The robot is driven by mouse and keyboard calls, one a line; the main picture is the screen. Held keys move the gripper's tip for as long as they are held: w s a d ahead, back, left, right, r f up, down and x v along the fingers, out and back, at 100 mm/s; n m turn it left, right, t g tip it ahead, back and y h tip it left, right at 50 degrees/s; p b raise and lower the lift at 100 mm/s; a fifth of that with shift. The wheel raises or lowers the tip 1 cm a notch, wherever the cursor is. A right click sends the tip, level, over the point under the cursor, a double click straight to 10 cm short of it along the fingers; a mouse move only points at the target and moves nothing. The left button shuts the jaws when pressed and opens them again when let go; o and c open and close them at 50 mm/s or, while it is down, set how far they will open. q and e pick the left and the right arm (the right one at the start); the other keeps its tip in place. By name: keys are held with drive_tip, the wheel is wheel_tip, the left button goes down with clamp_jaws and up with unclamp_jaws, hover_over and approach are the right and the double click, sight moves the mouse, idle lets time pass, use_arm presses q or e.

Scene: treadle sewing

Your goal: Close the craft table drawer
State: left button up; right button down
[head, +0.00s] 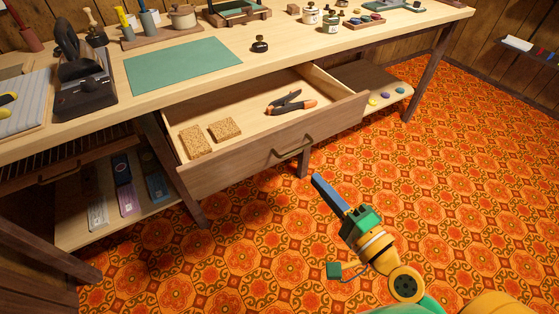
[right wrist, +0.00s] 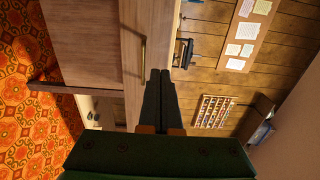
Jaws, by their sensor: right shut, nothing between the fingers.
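The craft table drawer (head: 262,112) is pulled out from under the tabletop in the head view. Its wooden front panel carries a brass handle (head: 293,147). Inside lie two cork blocks (head: 211,136) and orange-handled pliers (head: 290,103). My right gripper (head: 318,181) is shut and empty, in front of the drawer and below and to the right of the handle in the picture. In the right wrist view the shut fingers (right wrist: 158,77) point toward the drawer front, with the handle (right wrist: 143,55) beside their tips. Whether they touch the panel cannot be told. My left gripper is not in view.
The tabletop (head: 270,62) holds a green mat (head: 183,66), a dark stamp (head: 260,45), jars and tools. A lower shelf (head: 372,87) lies right of the drawer, and another shelf with boxes (head: 124,172) at left. The patterned floor (head: 460,170) is open at right.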

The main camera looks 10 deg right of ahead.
sight(279, 137)
drive_tip(key=p+x, duration=0.2)
drive_tip(key=x, duration=1)
drive_tip(key=shift+p, duration=0.4)
drive_tip(key=shift+w+a, duration=0.15)
drive_tip(key=shift+w, duration=0.4)
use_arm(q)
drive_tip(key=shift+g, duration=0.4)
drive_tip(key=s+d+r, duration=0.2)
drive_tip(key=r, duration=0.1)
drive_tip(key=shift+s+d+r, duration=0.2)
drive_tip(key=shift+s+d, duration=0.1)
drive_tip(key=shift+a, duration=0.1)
